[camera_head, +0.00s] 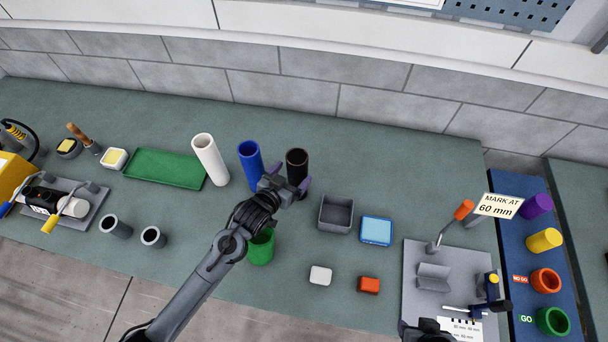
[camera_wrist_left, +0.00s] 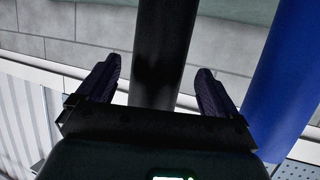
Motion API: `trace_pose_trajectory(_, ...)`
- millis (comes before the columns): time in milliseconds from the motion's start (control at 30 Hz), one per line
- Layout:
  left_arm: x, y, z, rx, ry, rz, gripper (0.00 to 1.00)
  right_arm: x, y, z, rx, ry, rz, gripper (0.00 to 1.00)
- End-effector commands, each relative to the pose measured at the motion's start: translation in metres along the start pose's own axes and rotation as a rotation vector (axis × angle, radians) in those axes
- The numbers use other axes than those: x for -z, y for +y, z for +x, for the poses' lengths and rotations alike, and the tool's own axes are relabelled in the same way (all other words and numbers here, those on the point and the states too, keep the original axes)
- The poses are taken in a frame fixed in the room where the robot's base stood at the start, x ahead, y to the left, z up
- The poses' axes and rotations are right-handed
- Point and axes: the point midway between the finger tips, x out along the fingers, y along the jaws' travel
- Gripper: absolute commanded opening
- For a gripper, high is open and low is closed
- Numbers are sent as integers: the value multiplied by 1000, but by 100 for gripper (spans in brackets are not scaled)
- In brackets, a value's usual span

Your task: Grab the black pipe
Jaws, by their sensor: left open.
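The black pipe (camera_head: 297,163) stands upright on the green bench, right of the blue pipe (camera_head: 250,158). My left gripper (camera_head: 285,181) is at the black pipe, open, and covers its lower part in the head view. In the left wrist view the black pipe (camera_wrist_left: 163,50) shows between the two spread fingers (camera_wrist_left: 158,88), with a gap on each side. I cannot tell how deep it sits between them. The blue pipe (camera_wrist_left: 292,85) stands just outside the fingers on the right there. A dark part of my right arm shows at the bottom edge; its jaws are unclear.
A white pipe (camera_head: 210,160) stands left of the blue one. A green cup (camera_head: 261,248) stands close beside my left forearm. A grey bin (camera_head: 335,214) and a blue box (camera_head: 376,231) lie to the right. The bench behind the pipes is clear.

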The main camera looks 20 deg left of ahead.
Motion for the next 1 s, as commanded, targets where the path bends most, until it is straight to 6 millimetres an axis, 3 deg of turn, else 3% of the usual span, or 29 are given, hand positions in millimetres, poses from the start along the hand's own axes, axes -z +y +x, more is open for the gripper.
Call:
trace_pose_trajectory(33,-24,0,3,0,-40,5,94,-1,0,4,0,0,0,43)
trace_pose_trajectory(500,-21,0,46,0,-35,5,94,-7,2,4,-6,-14,-7,43)
trace_pose_trajectory(867,-19,0,49,0,-29,4,94,-3,2,2,-6,-6,-5,43)
trace_pose_trajectory(1000,-18,0,49,0,-29,4,72,-3,1,2,-4,-6,-2,43)
